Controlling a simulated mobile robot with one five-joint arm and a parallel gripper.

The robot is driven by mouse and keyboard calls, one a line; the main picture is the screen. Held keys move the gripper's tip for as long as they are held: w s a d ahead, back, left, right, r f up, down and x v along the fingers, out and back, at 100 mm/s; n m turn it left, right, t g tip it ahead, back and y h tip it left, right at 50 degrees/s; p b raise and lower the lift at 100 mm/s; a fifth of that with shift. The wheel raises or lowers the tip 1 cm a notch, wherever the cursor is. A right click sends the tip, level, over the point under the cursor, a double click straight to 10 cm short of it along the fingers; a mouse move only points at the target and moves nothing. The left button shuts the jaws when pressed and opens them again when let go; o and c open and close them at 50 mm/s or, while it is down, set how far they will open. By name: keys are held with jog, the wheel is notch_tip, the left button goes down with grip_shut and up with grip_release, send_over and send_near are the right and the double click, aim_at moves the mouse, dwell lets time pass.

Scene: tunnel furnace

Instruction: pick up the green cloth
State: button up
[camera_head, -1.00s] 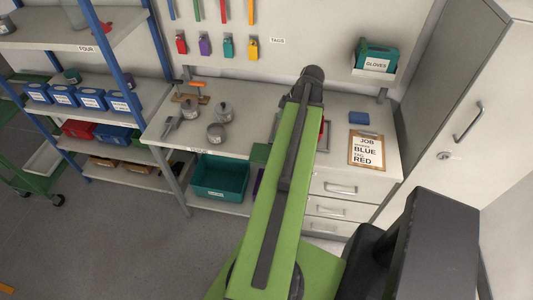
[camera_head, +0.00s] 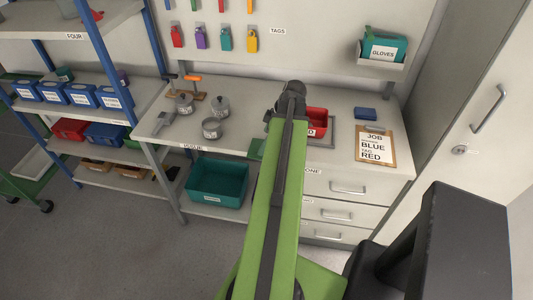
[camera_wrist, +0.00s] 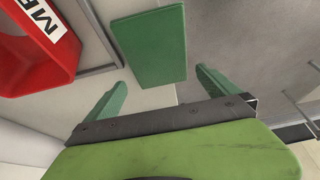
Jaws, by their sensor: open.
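The green cloth (camera_wrist: 150,45) shows in the wrist view as a flat green rectangle, ahead of my fingers at the edge of the bench top. In the head view a small green piece of it (camera_head: 256,148) shows at the bench's front edge, left of my arm; the rest is hidden by the arm. My gripper (camera_wrist: 160,78) is open, with one green finger on each side and nothing held between them. The cloth lies just beyond the fingertips; I cannot tell the height gap. The gripper itself is hidden in the head view.
A red bin (camera_wrist: 60,72) stands close left of the cloth in the wrist view; it also shows in the head view (camera_head: 318,115). A clipboard (camera_head: 375,147) and blue block (camera_head: 365,113) lie right. A teal crate (camera_head: 218,184) sits below.

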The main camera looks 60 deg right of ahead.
jog(key=b+x, duration=0.3)
jog(key=x, duration=0.1)
jog(key=shift+s+f, duration=0.1)
jog(key=shift+f, duration=0.1)
jog(key=shift+r, duration=0.2)
jog(key=shift+f, duration=0.1)
jog(key=c, duration=1.1)
notch_tip(320, 180, up, 5)
jog(key=p, duration=0.5)
jog(key=shift+s+d+r+p, duration=0.8)
jog(key=shift+s+r+p, duration=0.25)
jog(key=shift+s, duration=0.7)
jog(key=shift+s+d+r+p, duration=0.85)
jog(key=shift+s+r+p, duration=0.2)
jog(key=shift+s, duration=0.75)
jog(key=shift+s+d+r+p, duration=0.8)
jog(key=shift+s+r+p, duration=0.25)
jog(key=shift+s, duration=0.7)
